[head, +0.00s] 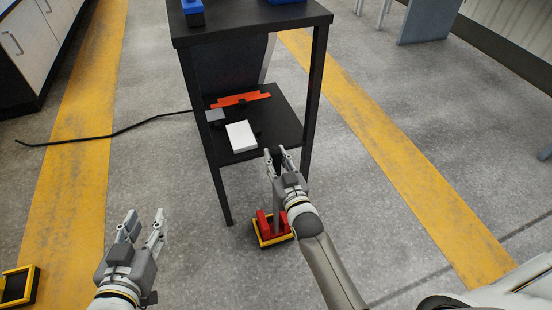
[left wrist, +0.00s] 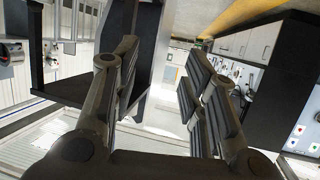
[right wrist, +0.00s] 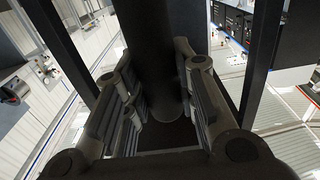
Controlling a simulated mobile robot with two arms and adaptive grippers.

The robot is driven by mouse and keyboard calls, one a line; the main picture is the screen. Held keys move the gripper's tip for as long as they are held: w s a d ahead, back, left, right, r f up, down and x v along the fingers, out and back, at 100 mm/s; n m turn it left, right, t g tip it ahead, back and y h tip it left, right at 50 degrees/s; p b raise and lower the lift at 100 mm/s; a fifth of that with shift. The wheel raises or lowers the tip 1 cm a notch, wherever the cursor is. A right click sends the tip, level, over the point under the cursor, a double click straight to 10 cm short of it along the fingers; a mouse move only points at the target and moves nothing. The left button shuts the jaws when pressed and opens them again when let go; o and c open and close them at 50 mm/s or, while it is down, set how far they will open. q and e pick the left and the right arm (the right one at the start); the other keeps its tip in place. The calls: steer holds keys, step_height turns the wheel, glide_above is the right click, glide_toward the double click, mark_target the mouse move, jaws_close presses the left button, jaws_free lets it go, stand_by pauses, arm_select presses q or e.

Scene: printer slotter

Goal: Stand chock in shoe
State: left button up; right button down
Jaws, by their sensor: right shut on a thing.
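A red chock (head: 263,222) with an upright grey post (head: 276,212) shows in the head view, below the stand's front right leg. It appears within a yellow-edged black shoe (head: 274,241) on the floor; I cannot tell whether it rests on the bottom. My right gripper (head: 279,153) is above it, shut on a dark post-like part (right wrist: 155,60) that runs between the fingers in the right wrist view. My forearm hides part of the chock. A second yellow-edged shoe (head: 35,287) lies at the far left, with no chock visible. My left gripper (head: 142,222) is open and empty.
A black two-level stand (head: 250,28) is in front, with a white box (head: 240,136) and an orange-red piece (head: 240,99) on its lower shelf. A black cable (head: 110,132) runs left from it. The floor to the right is clear.

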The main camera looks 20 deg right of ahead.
steer(key=shift+w+b, duration=0.1)
steer(key=shift+b, duration=0.35)
steer(key=c, duration=1.2)
jaws_free()
steer(key=shift+f, duration=0.15)
arm_select(q)
steer(key=r, duration=0.1)
steer(key=r+t, duration=0.1)
steer(key=w+d+r+t, duration=0.1)
steer(key=shift+r+h, duration=0.3)
steer(key=shift+h, duration=0.1)
arm_select(e)
steer(key=shift+o, duration=0.5)
steer(key=shift+f, duration=0.15)
